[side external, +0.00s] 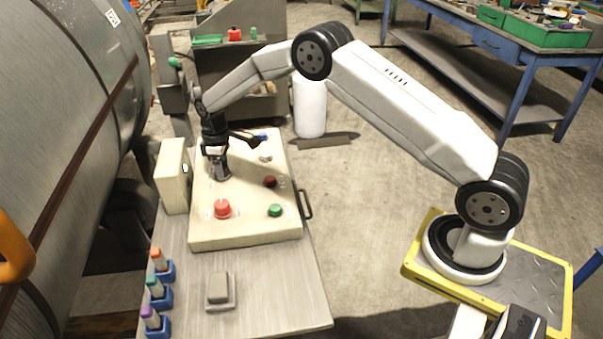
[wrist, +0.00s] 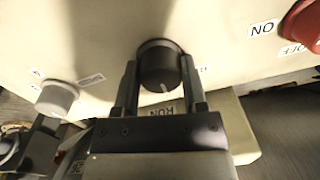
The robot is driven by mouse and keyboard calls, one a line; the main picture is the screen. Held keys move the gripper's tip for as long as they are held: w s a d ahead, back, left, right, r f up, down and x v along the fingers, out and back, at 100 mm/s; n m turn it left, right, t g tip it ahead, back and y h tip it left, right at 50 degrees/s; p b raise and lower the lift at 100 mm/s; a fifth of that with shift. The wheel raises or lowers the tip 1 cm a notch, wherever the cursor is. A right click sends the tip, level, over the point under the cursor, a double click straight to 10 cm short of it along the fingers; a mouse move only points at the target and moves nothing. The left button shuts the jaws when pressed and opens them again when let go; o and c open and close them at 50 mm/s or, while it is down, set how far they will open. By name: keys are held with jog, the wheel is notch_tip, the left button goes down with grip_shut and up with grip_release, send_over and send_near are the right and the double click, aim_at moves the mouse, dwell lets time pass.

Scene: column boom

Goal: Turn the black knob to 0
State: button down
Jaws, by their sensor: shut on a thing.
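The black knob (wrist: 160,68) sits on the cream control panel (wrist: 95,22) in the wrist view, with a light pointer mark on its lower front edge. My gripper (wrist: 160,75) has one finger on each side of the knob and is shut on it. In the side view my gripper (side external: 219,172) reaches down to the panel (side external: 230,236) near its left edge and hides the knob. Labels lie around the knob; one below it reads "RUN", partly covered by my gripper. I cannot make out a 0.
A pale knob (wrist: 57,98) is left in the wrist view. A cream box (side external: 173,176) borders the panel's left side.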

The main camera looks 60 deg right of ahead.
aim_at(226, 168)
jog(key=shift+w+r, duration=0.1)
dwell(0.3)
jog(key=shift+c, duration=0.7)
grip_release()
jog(key=shift+d+r, duration=0.1)
jog(key=shift+r, duration=3.8)
jog(key=shift+s+r, duration=0.35)
jog(key=shift+s, duration=0.4)
jog(key=s+r+m+t, duration=0.1)
jog(key=s+m, duration=0.5)
jog(key=s, duration=2.2)
jog(key=shift+s+a+m+t, duration=0.25)
jog(key=shift+a+m+t, duration=0.1)
jog(key=shift+t, duration=0.55)
